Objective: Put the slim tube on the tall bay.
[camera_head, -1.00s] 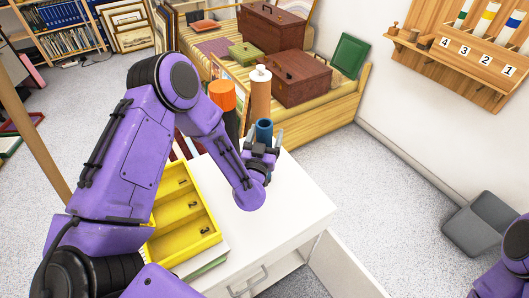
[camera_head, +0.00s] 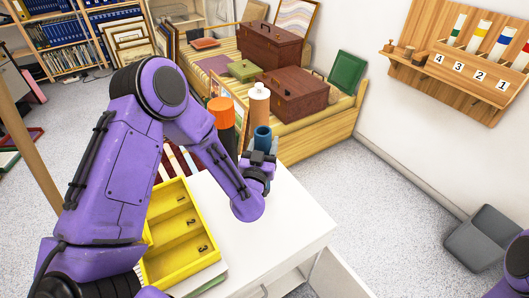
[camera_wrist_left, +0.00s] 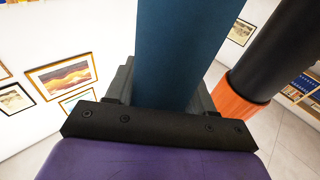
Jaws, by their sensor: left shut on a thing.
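My left gripper (camera_head: 260,157) is shut on an upright blue tube (camera_head: 262,138) above the back of the white cabinet top. In the left wrist view the blue tube (camera_wrist_left: 185,45) stands between the dark fingers; its lower end is hidden in the head view. A brown tube with a white cap (camera_head: 258,110) and a dark tube with an orange cap (camera_head: 221,113) stand just behind it. The dark tube with its orange end (camera_wrist_left: 240,98) also shows in the left wrist view. No bay is visibly marked as tall. My right gripper is out of view.
A yellow tray (camera_head: 150,263) with numbered compartments lies on the white cabinet (camera_head: 290,225), left of my gripper. A wooden wall rack (camera_head: 455,80) numbered 4 to 1 holds several tubes. A wooden bench (camera_head: 330,125) carries brown cases. A grey bin (camera_head: 485,240) stands right.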

